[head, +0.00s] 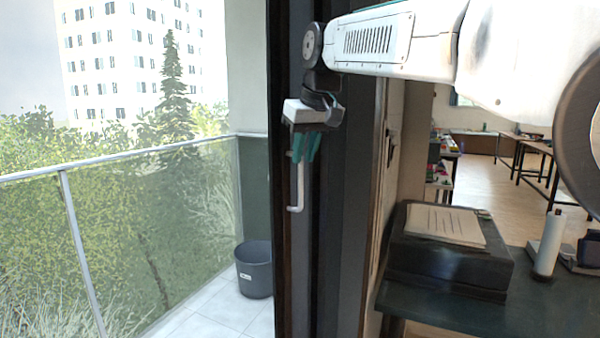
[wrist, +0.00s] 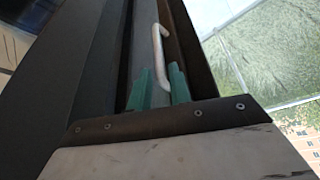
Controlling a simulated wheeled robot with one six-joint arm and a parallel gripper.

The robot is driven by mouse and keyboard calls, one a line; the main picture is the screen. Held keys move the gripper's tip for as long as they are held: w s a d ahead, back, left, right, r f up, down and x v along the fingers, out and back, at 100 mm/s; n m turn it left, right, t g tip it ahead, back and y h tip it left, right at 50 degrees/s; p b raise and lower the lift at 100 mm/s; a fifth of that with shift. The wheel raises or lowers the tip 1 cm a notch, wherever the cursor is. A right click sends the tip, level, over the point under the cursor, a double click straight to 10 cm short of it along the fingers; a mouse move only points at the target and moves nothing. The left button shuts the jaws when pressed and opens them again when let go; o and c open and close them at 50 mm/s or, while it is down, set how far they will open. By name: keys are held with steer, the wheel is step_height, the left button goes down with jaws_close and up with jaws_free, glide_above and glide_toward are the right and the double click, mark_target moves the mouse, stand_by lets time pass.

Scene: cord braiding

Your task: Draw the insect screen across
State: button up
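The insect screen's edge appears as a dark upright frame (head: 328,240) beside the balcony opening; I cannot make out any mesh. A pale bar handle (head: 299,190) stands upright on the dark frame, and its lower end bends over to the left. My gripper (head: 306,160) is at the handle's upper part, its two teal fingers pointing down. In the wrist view the handle (wrist: 158,50) runs down to the gap between the teal fingers (wrist: 160,72). The fingers stand apart, with a little room beside the bar.
The balcony with a glass railing (head: 160,220) and a grey bin (head: 254,270) lies to the left. On the right, a dark counter (head: 450,312) bears a black box with paper (head: 445,225) and a white roll (head: 547,245). A room with tables lies beyond.

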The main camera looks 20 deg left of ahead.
mark_target(301, 167)
steer(key=x, duration=0.5)
steer(key=shift+w+f, duration=0.1)
steer(key=shift+f, duration=0.2)
jaws_close()
